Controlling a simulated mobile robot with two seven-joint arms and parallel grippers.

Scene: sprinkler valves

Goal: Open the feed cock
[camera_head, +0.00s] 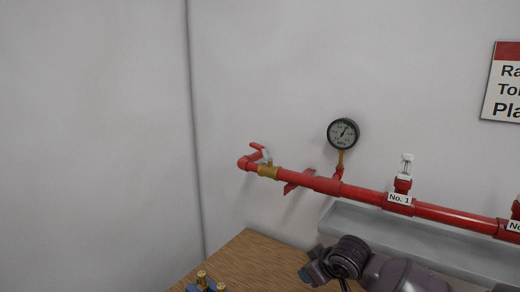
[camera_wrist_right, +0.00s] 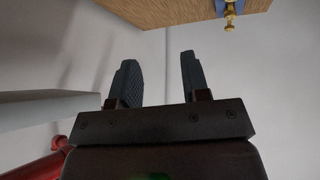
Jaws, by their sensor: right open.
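The feed cock (camera_head: 268,171) is a brass valve body near the left end of the red pipe on the wall. A small pale stem and a red lever (camera_head: 257,147) sit above it; the lever's exact angle is hard to tell. My right gripper (camera_head: 308,272) is below and to the right of the valve, over the table's right side, apart from the pipe. In the right wrist view my right gripper (camera_wrist_right: 158,82) has its two dark fingers apart with nothing between them. My left gripper is in neither view.
The red pipe (camera_head: 313,182) carries a round gauge (camera_head: 343,134) and a sprinkler labelled No. 1 (camera_head: 403,186). A grey trough (camera_head: 365,225) runs below it. A wooden table (camera_head: 245,258) holds a blue-and-brass fitting (camera_head: 203,282). The wall left of the pipe is clear.

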